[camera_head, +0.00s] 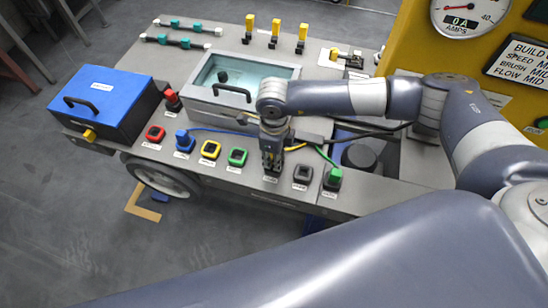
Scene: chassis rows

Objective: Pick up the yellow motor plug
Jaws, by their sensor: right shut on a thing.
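My right gripper (271,166) reaches down over the front strip of the grey chassis deck. It is shut, with its fingers close to a labelled spot in the socket row. A yellow cable (296,147) runs to the gripper from the right. The yellow motor plug itself is mostly hidden by the fingers, and I cannot tell whether it is clear of the deck. A yellow-ringed socket (210,150) lies left of the gripper, with nothing in it. My left gripper is not in view.
Near the gripper are a green socket (238,157), a dark socket (302,174) and a green plug (333,179). A blue plug (184,141) and a blue box (106,105) stand left. A lidded tray (203,104) lies behind. A yellow panel (407,45) rises right.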

